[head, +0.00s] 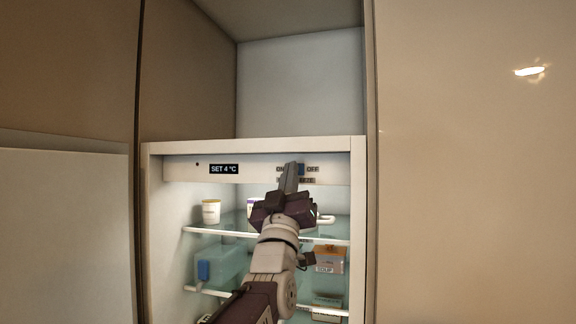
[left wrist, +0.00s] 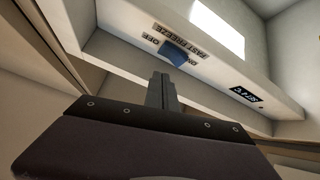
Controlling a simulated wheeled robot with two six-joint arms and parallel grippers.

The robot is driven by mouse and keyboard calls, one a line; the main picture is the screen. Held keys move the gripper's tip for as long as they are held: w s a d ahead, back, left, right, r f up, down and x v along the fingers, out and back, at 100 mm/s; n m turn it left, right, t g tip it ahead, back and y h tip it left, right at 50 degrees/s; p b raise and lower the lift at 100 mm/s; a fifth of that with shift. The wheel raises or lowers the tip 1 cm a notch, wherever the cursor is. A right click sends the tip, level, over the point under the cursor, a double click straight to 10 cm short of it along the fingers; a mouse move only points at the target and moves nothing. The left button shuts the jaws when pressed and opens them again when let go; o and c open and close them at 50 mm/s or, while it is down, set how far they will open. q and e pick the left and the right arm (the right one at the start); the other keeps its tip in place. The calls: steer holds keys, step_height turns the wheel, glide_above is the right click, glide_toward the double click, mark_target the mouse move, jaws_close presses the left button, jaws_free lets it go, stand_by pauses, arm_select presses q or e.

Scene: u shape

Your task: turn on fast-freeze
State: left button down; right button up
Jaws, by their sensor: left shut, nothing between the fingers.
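The fast-freeze switch (head: 301,169) is a small blue block on the white panel (head: 185,168) at the top of the open fridge. The ON label is on its left and OFF on its right in the head view; my finger hides part of the label below. In the left wrist view the blue switch (left wrist: 173,53) sits between the OFF and ON labels, by the words FAST FREEZE. I cannot tell which way it is set. My left gripper (head: 290,172) is shut and empty, its fingertips (left wrist: 161,82) close to the switch. Contact is not clear. My right gripper is not in view.
A display (head: 224,169) reading SET 4 °C is on the panel's left. Below, glass shelves hold a white tub (head: 211,211), a soup carton (head: 329,260) and a blue-clipped clear box (head: 203,270). Tall cabinet fronts (head: 470,180) flank the fridge.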

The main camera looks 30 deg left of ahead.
arm_select(q)
steer(key=shift+w+a, duration=0.4)
steer(key=shift+w, duration=0.05)
steer(key=shift+w+a+f, duration=0.1)
steer(key=shift+w, duration=0.1)
steer(key=shift+s, duration=0.1)
stand_by(0.5)
stand_by(1.0)
steer(key=shift+w+a, duration=0.2)
steer(key=shift+w, duration=0.2)
steer(key=shift+w+a, duration=0.3)
stand_by(0.7)
